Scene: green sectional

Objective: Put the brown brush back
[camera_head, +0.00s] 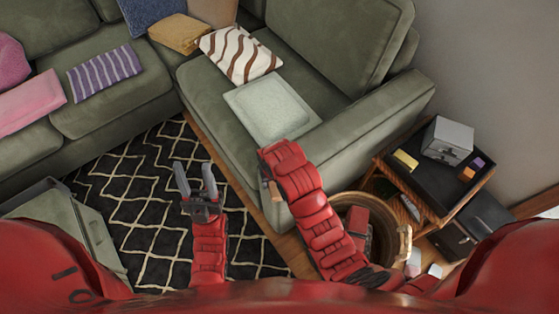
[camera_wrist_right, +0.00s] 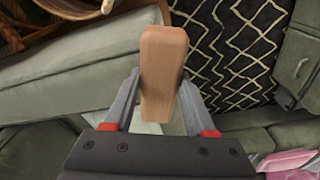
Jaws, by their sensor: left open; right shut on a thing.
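The brown brush (camera_wrist_right: 163,60) shows as a light wooden block with rounded edges in the right wrist view. My right gripper (camera_wrist_right: 160,100) is shut on it, one finger on each side. In the head view only a small brown end of the brush (camera_head: 274,191) shows beside my right arm, near the front of the sofa seat; the right gripper itself is mostly hidden there. My left gripper (camera_head: 195,172) is open and empty above the black and white rug. No bristles can be made out.
A green sectional (camera_head: 215,95) holds cushions and a pale square tray (camera_head: 268,108). A woven basket (camera_head: 402,240) stands by its arm, right of my right arm. A side table with a dark tray (camera_head: 432,170) carries a grey drawer box (camera_head: 447,140) and small coloured blocks. A grey-green case (camera_head: 80,225) lies left.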

